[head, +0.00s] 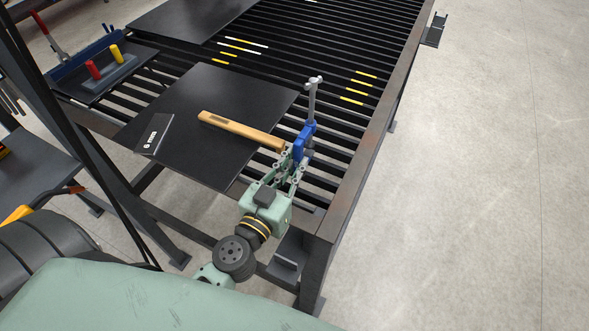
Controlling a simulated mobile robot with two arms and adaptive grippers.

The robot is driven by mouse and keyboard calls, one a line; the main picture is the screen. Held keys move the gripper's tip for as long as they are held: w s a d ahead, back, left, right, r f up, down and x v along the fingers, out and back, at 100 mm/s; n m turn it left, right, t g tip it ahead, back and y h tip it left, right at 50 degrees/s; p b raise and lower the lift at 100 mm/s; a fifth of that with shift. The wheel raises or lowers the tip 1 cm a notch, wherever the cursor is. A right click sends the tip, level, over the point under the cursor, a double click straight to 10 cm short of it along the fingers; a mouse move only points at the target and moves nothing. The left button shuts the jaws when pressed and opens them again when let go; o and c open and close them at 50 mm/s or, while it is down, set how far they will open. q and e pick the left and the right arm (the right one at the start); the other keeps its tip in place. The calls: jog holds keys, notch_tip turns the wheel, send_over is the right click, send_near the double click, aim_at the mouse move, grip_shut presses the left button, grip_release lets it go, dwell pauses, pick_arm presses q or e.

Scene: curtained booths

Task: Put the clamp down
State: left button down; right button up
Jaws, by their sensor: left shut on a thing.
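The clamp (311,103) has a grey metal bar that stands roughly upright and a blue body. My left gripper (292,160) is shut on the clamp near its blue part, at the right edge of a black plate (215,90) on the slatted table (345,195). A light wooden bar (240,130) reaches from the plate to the gripper. I cannot tell whether it is part of the clamp or lies behind it. The gripper's fingers partly hide the clamp's lower end, so I cannot tell whether it touches the slats. My right gripper is not in view.
Another dark plate (190,15) lies at the back. Bare slats with yellow marks (360,87) are free behind the clamp.

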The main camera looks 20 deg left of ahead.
pick_arm(q)
jog(key=shift+r, duration=0.15)
jog(key=c, duration=1.7)
grip_release()
